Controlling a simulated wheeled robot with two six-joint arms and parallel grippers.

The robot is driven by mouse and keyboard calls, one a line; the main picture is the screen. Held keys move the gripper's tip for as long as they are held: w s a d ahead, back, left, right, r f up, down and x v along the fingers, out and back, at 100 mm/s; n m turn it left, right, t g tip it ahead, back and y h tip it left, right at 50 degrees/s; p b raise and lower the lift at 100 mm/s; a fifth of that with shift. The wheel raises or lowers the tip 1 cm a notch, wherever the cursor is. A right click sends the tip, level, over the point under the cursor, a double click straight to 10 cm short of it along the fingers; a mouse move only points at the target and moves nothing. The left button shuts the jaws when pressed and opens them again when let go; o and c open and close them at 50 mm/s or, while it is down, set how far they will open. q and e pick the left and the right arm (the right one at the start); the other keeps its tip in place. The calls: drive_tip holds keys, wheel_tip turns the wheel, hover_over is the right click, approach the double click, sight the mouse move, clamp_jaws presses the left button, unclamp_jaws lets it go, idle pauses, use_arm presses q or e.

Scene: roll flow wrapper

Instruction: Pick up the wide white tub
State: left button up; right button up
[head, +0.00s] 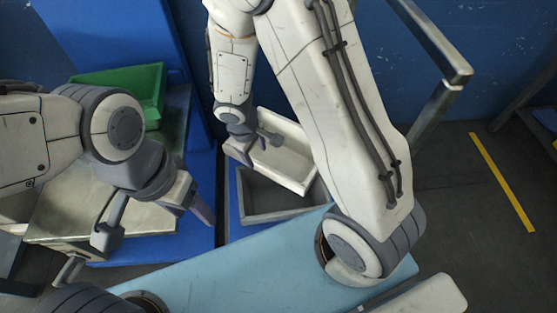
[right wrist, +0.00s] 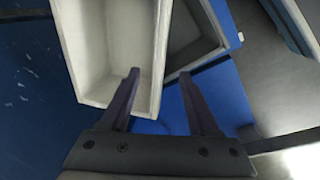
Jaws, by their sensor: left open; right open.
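The wide white tub (head: 287,163) is open-topped and looks empty. It sits askew over a grey bin, beyond the light blue surface in the head view. My right gripper (head: 255,147) is open at the tub's left side. In the right wrist view the tub (right wrist: 103,50) fills the upper left. There one finger of my right gripper (right wrist: 160,85) overlaps the tub's inside and the other lies beyond its wall; I cannot tell whether either touches. My left gripper (head: 152,222) is open and empty, left of the blue surface.
The grey bin (head: 250,215) is partly under the tub. A green bin (head: 150,82) stands at the back left, and a metal-topped tray (head: 65,215) lies near my left arm. A metal frame (head: 440,65) rises at the right. Floor with a yellow line (head: 503,185) is clear at the far right.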

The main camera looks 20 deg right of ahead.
sight(261, 165)
drive_tip(key=f+b, duration=0.2)
drive_tip(key=f, duration=0.1)
drive_tip(key=w+d+f+b, duration=0.1)
drive_tip(key=f+b, duration=0.1)
drive_tip(key=f, duration=0.2)
drive_tip(key=f+b, duration=0.3)
drive_tip(key=f, duration=0.1)
drive_tip(key=shift+w+d, duration=0.15)
drive_tip(key=shift+d, duration=0.25)
drive_tip(key=shift+r, duration=0.1)
clamp_jaws()
idle(0.8)
